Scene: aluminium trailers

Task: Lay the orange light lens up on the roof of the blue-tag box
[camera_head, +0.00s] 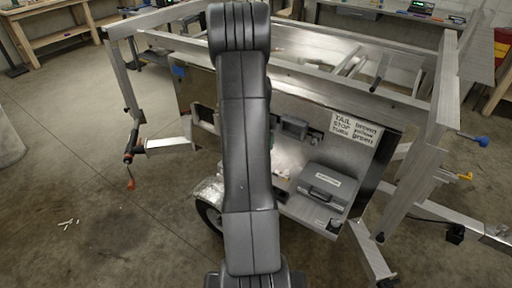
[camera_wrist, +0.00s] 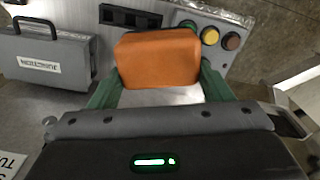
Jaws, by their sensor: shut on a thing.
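My gripper (camera_wrist: 160,82) shows in the wrist view with its green fingers on either side of an orange block-like lens (camera_wrist: 158,58). It is shut on the lens, which sits above a grey metal surface. In the head view my arm hides the gripper and the lens. A grey case with a handle and a label reading like "JUNCTION" (camera_wrist: 45,55) stands at the left of the wrist view; a similar labelled case (camera_head: 325,187) is on the panel in the head view. A small blue patch (camera_head: 179,70) shows at the panel's upper left. I cannot tell which box has a blue tag.
The trailer panel (camera_head: 290,160) carries a small grey box (camera_head: 294,128) and a written sign (camera_head: 355,130). Green, amber and brown round pieces (camera_wrist: 210,36) sit beside a dark slotted strip (camera_wrist: 130,17). Trailer frame rails (camera_head: 440,80) surround the panel. Concrete floor is open at left.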

